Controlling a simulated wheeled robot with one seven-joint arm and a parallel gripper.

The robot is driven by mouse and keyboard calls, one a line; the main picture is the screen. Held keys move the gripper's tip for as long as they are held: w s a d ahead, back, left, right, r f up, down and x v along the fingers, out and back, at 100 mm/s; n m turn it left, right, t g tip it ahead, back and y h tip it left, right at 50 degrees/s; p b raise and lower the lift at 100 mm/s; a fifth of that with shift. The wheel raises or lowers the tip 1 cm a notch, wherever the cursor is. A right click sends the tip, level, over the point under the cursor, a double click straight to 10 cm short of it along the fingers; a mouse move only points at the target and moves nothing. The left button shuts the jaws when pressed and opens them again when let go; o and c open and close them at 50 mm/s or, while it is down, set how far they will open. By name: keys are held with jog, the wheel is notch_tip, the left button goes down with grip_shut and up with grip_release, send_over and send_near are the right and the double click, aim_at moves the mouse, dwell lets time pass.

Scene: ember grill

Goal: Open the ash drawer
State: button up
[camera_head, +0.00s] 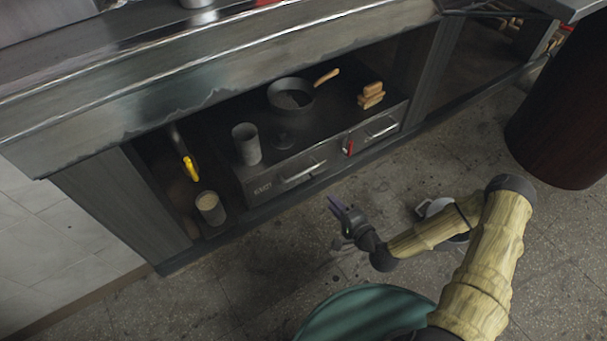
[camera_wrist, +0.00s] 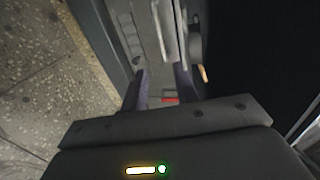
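Two grey metal drawers sit side by side under the counter's open shelf. The left drawer (camera_head: 262,188) has small lettering on its front, too small to read surely, and a bar handle (camera_head: 303,172). The right drawer (camera_head: 364,139) has a bar handle (camera_head: 381,129) and a red item near its left end. Both fronts look shut. My gripper (camera_head: 333,203) is in front of the left drawer, apart from its handle in the head view. In the wrist view its two purple fingers (camera_wrist: 161,88) are spread, with grey metal beyond and a small red mark between them.
On the shelf stand a pan (camera_head: 290,95), a grey cup (camera_head: 246,145) and stacked wooden blocks (camera_head: 371,95). A filled can (camera_head: 210,208) and a yellow-handled tool (camera_head: 190,168) are in the left bay. A pale pot (camera_head: 436,208) is on the floor behind my arm.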

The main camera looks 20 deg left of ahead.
aim_at(303, 173)
jog(key=b+x, duration=0.7)
jog(key=x, duration=1)
jog(key=shift+w+a+b, duration=0.15)
jog(key=shift+a+b, duration=0.05)
jog(key=shift+b, duration=0.15)
grip_shut()
